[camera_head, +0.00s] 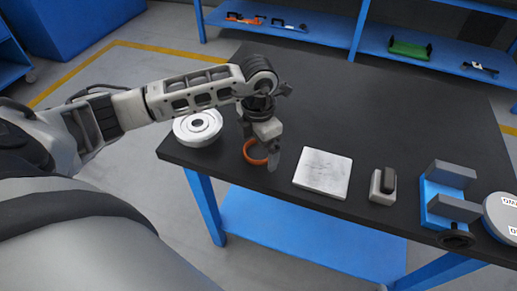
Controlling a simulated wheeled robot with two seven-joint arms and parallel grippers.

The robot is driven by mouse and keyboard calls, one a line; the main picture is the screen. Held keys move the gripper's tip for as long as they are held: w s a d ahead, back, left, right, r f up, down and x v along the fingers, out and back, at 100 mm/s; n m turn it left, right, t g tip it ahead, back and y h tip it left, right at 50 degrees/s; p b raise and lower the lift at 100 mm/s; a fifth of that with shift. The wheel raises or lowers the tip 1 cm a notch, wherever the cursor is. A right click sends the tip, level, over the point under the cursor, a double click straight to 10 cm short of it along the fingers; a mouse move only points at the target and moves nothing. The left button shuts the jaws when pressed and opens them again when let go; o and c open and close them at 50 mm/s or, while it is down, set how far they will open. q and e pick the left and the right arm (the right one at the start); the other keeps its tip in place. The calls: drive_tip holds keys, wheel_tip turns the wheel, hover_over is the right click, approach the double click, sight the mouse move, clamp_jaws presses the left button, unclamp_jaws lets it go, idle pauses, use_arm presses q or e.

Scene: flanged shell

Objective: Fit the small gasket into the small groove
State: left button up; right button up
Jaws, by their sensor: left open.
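An orange ring (250,158), which looks like the small gasket, lies on the dark table near its front edge. My left gripper (268,156) points down over the ring's right side and hides part of it. It is open; whether a finger touches the ring I cannot tell. A pale round flanged shell (185,130) with concentric rings sits at the table's left corner, left of the gripper. Which of its rings is the small groove is too small to tell. My right gripper is not in view.
A light square plate (323,174) lies right of the ring. Further right stand a small grey block with a dark top (380,192), a blue vise-like fixture (433,190) and a grey round object (503,222). The back of the dark table (400,110) is clear.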

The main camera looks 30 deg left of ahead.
use_arm(q)
drive_tip(key=c, duration=1.2)
drive_tip(key=shift+c, duration=0.2)
